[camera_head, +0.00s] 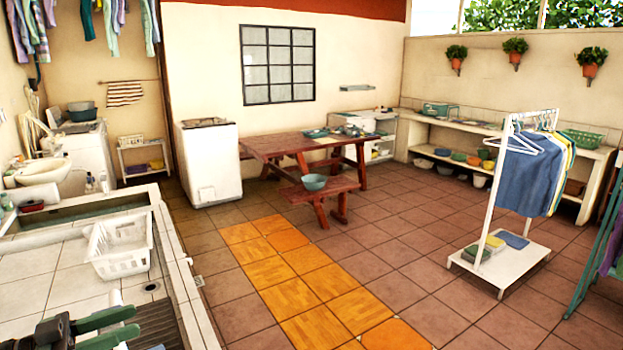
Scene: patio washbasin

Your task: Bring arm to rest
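My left gripper (136,322) is at the bottom left, over the tiled counter (33,298). Its two green fingers are a little apart, and I see nothing between them. The lower finger is close to the bottom edge of the picture. My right gripper is not in view.
A white basket (119,262) stands on the counter beyond my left gripper, near a grey ribbed board (160,322). A wooden table (290,143) and bench (322,189) with a bowl (314,182) stand farther off. A clothes rack (496,190) stands right. The middle floor is clear.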

